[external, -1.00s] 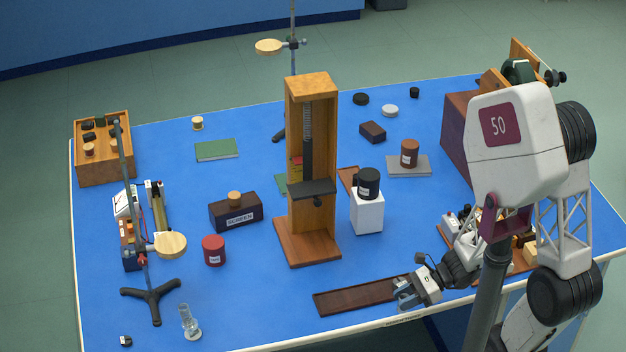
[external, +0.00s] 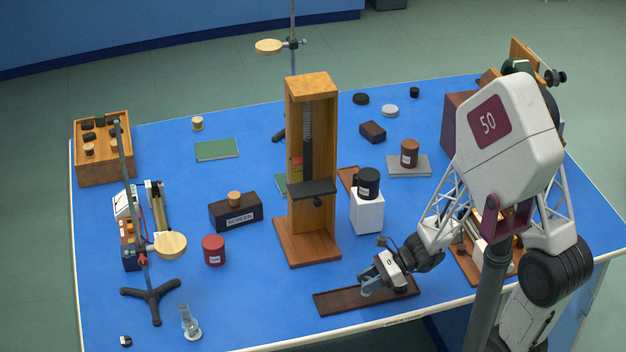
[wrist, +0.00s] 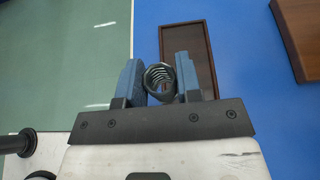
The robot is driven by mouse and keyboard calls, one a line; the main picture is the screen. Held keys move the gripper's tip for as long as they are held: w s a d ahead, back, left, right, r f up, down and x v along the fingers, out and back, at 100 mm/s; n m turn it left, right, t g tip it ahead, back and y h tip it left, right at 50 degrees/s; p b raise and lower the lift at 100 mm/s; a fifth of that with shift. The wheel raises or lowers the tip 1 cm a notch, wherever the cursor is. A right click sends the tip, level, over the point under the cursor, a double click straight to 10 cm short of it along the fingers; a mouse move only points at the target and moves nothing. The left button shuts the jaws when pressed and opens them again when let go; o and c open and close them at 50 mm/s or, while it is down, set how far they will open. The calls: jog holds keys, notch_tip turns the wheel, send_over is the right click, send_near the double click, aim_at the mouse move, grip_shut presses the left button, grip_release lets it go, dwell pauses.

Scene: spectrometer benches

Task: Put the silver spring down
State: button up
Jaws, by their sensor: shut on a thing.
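My gripper (wrist: 160,80) is shut on the silver spring (wrist: 159,76), a dark-looking metal coil held between the two blue fingers in the wrist view. In the external view my gripper (external: 368,288) is over the shallow dark brown tray (external: 335,304) near the table's front edge. The fingers and arm hide the held spring there. The tray (wrist: 196,30) lies beyond the fingers in the wrist view, and its visible floor is empty. I cannot tell the exact height above it.
Another coil (external: 188,318) stands on a pale disc at the front left. A wooden tower (external: 300,250) stands behind the tray, with a white block (external: 367,215) beside it. A board with instruments (external: 470,265) is on the right. Blue table is clear left of the tray.

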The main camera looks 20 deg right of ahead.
jog(key=shift+w+a+f, duration=0.1)
jog(key=shift+w+a, duration=0.45)
jog(key=shift+w, duration=0.25)
jog(key=shift+w+a+f, duration=0.1)
jog(key=shift+w+a, duration=0.45)
jog(key=shift+w, duration=0.25)
jog(key=shift+f, duration=1.75)
jog(key=shift+f, duration=0.1)
jog(key=o, duration=0.9)
jog(key=shift+v, duration=6.1)
